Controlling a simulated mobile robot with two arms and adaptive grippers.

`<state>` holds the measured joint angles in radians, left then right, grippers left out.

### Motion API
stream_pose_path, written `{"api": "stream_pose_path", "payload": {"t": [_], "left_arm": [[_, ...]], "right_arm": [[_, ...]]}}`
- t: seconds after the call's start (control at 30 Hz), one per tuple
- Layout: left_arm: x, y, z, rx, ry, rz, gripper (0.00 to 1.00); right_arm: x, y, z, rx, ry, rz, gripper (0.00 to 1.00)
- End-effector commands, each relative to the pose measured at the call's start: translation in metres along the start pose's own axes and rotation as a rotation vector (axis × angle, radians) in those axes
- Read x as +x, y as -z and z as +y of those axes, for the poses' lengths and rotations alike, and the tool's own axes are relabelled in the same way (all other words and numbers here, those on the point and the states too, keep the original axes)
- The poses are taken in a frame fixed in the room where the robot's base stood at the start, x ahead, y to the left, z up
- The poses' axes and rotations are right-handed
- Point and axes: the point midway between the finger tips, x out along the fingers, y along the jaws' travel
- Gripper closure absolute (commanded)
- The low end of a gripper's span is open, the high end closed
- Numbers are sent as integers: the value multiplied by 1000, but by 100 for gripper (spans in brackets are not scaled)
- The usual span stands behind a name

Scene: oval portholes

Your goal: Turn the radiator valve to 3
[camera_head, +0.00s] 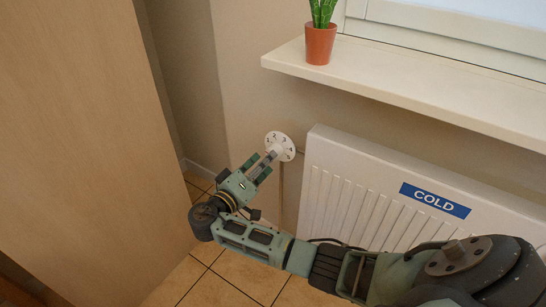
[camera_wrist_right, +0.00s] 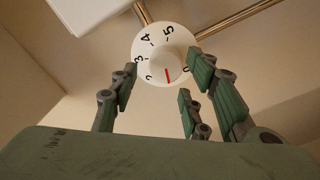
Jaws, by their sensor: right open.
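The radiator valve is a round white dial (camera_head: 280,145) with black numbers, at the end of a pipe left of the radiator. In the right wrist view the dial (camera_wrist_right: 178,45) shows 3, 4 and 5, with a 2 and a 0 partly visible. A red mark on its central knob (camera_wrist_right: 165,60) points to the bottom of the picture, between the 2 and the 0. My right gripper (camera_head: 262,165) is open and faces the dial. My left gripper is not in view.
The white radiator (camera_head: 345,195) with a blue COLD label (camera_head: 435,200) stands right of the valve. A windowsill (camera_head: 400,90) with a potted plant (camera_head: 320,42) juts out above. A wooden panel (camera_head: 85,150) rises on the left. Tiled floor (camera_head: 245,275) lies below.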

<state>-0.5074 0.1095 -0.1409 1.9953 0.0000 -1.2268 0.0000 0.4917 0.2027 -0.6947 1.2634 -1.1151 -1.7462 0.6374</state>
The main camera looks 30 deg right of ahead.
Motion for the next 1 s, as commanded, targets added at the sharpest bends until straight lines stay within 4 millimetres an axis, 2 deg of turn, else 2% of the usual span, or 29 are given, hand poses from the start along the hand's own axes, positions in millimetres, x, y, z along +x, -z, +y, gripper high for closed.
{"api": "stream_pose_path", "payload": {"t": [0.1,0.3,0.67,1.0], "left_arm": [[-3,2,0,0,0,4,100],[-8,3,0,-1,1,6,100],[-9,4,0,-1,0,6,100],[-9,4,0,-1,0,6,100]], "right_arm": [[21,0,0,-2,-2,0,57],[44,0,-1,-3,1,0,57],[49,0,-1,-3,3,-1,58],[49,0,-1,-3,2,-1,88]]}}
